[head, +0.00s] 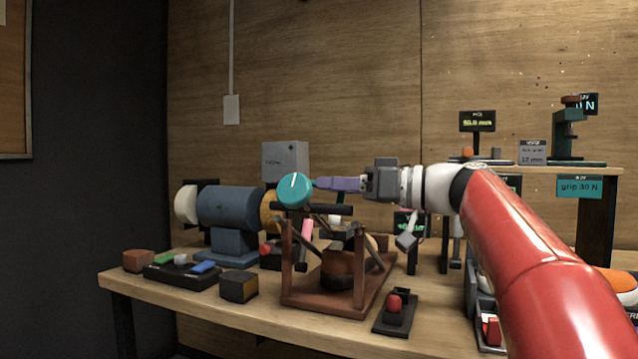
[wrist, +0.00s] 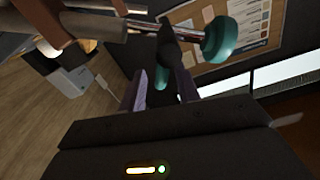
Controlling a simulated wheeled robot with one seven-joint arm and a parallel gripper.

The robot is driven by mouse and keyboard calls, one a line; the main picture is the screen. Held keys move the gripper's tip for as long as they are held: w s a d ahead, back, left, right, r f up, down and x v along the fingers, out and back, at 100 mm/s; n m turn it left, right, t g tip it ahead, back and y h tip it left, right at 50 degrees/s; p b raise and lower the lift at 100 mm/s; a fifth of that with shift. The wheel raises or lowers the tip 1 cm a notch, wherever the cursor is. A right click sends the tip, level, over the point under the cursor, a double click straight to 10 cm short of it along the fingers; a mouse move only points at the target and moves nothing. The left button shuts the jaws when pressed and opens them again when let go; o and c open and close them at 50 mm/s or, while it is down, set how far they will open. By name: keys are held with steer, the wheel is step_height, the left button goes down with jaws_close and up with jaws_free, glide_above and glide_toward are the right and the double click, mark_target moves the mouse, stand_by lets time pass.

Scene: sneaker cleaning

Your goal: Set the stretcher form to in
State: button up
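The stretcher stands on a reddish-brown wooden stand (head: 287,262) on the bench. A round teal knob (head: 294,190) with a white mark is at its top left, and a dark horizontal bar lies beside it. In the wrist view the teal knob (wrist: 219,40) sits at the end of a metal shaft (wrist: 145,27). My gripper (head: 318,183) points left, its purple fingers just right of the knob. In the wrist view my gripper (wrist: 160,88) has its fingers apart, with a small teal piece (wrist: 161,77) showing between or beyond them. I cannot tell whether they touch it.
A blue motor (head: 228,206) with a buffing wheel stands left of the stand. A tray (head: 180,275), brown blocks and a red button (head: 394,304) lie at the front. A green press (head: 568,135) and small displays stand on the shelf at right.

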steer(key=shift+x, duration=1.7)
steer(key=shift+c, duration=0.3)
jaws_close()
